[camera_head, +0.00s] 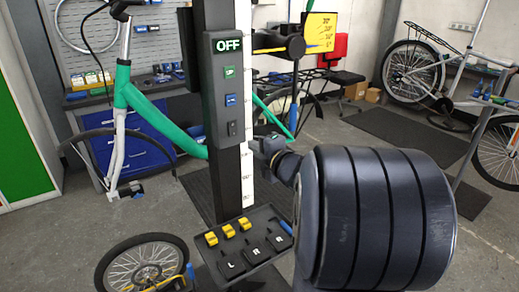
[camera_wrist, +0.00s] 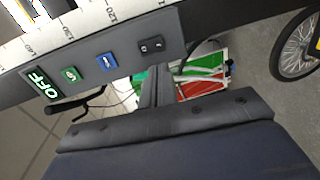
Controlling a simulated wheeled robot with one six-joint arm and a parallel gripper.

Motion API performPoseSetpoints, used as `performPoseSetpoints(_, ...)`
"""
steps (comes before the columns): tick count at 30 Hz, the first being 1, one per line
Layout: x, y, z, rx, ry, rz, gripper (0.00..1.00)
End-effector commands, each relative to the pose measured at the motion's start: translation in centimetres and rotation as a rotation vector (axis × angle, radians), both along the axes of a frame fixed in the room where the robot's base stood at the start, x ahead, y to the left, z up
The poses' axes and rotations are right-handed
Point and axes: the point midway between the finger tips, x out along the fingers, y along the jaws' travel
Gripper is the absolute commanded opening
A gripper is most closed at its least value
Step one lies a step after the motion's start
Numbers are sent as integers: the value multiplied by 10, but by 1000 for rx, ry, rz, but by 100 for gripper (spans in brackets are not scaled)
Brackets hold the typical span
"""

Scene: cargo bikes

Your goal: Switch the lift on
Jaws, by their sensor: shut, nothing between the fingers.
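The lift is a black column (camera_head: 210,18) with a grey control panel (camera_head: 209,88). The panel carries a display (camera_head: 228,45) reading OFF, a green button (camera_head: 230,72), a blue button (camera_head: 231,100) and a black rocker switch (camera_head: 232,128) at the bottom. The wrist view shows the same display (camera_wrist: 42,85), green button (camera_wrist: 70,74), blue button (camera_wrist: 107,62) and rocker switch (camera_wrist: 150,46). My gripper (camera_head: 262,145) is shut and empty, just right of the panel's lower end. In the wrist view its fingers (camera_wrist: 156,82) point towards the rocker switch; contact cannot be told.
A green bike frame (camera_head: 140,105) hangs at the lift's left. A tray (camera_head: 250,245) with yellow clips and pedals marked L and R sits low on the column. A yellow gauge board (camera_head: 320,30) stands behind. Another bike (camera_head: 415,70) is at the back right.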

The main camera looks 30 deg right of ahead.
Motion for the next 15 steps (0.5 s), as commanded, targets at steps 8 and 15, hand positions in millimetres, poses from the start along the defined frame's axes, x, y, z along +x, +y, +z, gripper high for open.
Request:
performPoseSetpoints(8,55,3,-7,1,2,3,0)
performPoseSetpoints(15,84,3,-10,1,1,1,0)
